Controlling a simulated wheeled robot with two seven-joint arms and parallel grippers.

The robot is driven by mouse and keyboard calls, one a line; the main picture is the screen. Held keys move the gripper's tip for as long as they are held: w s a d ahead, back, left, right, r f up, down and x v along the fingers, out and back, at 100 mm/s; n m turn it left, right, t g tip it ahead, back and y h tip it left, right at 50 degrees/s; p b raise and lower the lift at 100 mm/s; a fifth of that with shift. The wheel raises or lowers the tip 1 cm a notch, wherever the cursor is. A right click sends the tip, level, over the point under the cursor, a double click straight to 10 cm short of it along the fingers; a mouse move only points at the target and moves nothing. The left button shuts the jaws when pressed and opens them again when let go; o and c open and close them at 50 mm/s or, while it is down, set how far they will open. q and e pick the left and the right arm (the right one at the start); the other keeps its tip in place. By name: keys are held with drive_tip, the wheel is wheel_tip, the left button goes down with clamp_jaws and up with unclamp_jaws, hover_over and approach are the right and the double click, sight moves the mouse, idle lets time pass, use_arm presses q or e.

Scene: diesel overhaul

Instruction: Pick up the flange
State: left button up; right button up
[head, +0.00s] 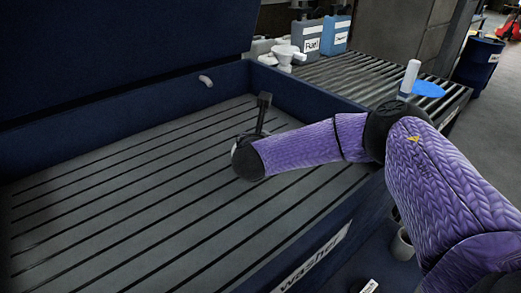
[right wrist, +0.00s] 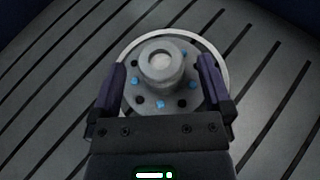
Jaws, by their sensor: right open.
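The flange (right wrist: 145,98) is a grey round disc with a raised hub, dark holes and several blue spots. In the right wrist view it lies on the slatted washer floor, with a pale ring showing around its far side. My right gripper (right wrist: 162,68) is open, with one finger on each side of the flange's hub; I cannot tell whether they touch it. In the head view my right gripper (head: 263,108) is low inside the blue washer tub (head: 225,80), and the flange is largely hidden behind the arm. My left gripper is not in view.
The washer's raised lid (head: 120,40) stands at the back left. The slatted floor left of my arm is clear.

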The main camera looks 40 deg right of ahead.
drive_tip(key=x, duration=0.2)
drive_tip(key=shift+w+d+f, duration=0.2)
drive_tip(key=shift+f, duration=0.05)
clamp_jaws()
